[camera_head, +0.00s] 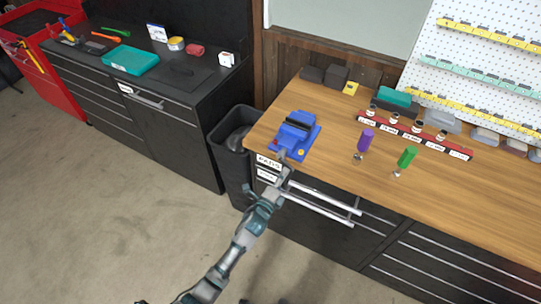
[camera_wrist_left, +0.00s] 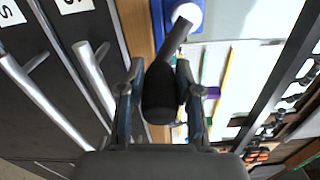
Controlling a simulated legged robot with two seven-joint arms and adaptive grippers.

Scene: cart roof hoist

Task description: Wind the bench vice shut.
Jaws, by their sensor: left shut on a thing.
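The blue bench vice (camera_head: 297,132) sits at the left front corner of the wooden workbench. Its dark jaws face up; I cannot tell how wide the gap between them is. My left gripper (camera_head: 281,168) is at the front of the vice, just off the bench edge. In the left wrist view, my left gripper (camera_wrist_left: 157,92) is shut on the black vice handle (camera_wrist_left: 160,98), which lies between its two fingers. A blue part of the vice with a pale round end (camera_wrist_left: 186,13) shows beyond the handle. My right gripper is not in view.
Drawer handles (camera_head: 322,200) stick out below the bench edge, close to my left arm. A black bin (camera_head: 228,150) stands left of the bench. Purple (camera_head: 366,140) and green (camera_head: 407,157) handled tools stand to the right of the vice. The bench top (camera_head: 450,190) further right is clear.

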